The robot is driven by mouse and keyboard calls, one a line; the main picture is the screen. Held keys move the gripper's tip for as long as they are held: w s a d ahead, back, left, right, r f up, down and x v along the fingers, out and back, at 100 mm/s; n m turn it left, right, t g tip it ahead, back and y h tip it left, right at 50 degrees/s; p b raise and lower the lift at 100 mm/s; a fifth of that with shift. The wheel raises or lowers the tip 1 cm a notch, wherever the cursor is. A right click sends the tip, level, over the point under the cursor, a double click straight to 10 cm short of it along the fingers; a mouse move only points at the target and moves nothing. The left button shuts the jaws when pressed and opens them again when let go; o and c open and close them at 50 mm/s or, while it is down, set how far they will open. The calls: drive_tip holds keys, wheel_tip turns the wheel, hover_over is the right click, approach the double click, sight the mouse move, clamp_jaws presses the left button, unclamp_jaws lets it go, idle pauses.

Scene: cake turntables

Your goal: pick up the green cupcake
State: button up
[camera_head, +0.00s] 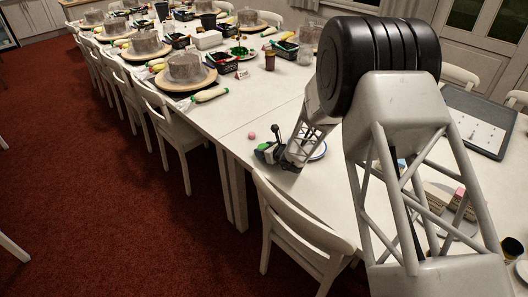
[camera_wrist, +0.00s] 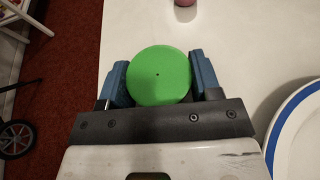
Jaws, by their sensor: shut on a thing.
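A small pink ball-like thing (camera_head: 252,135) lies just beyond my gripper. A blue-rimmed white plate (camera_wrist: 299,145) is close on the right. A white chair (camera_head: 300,232) stands at the near edge. Cake turntables (camera_head: 187,74), trays and bottles fill the far table. The table between is clear.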

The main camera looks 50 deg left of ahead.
drive_tip(key=shift+r, duration=0.1)
drive_tip(key=shift+r, duration=4.9)
drive_tip(key=shift+d, duration=0.1)
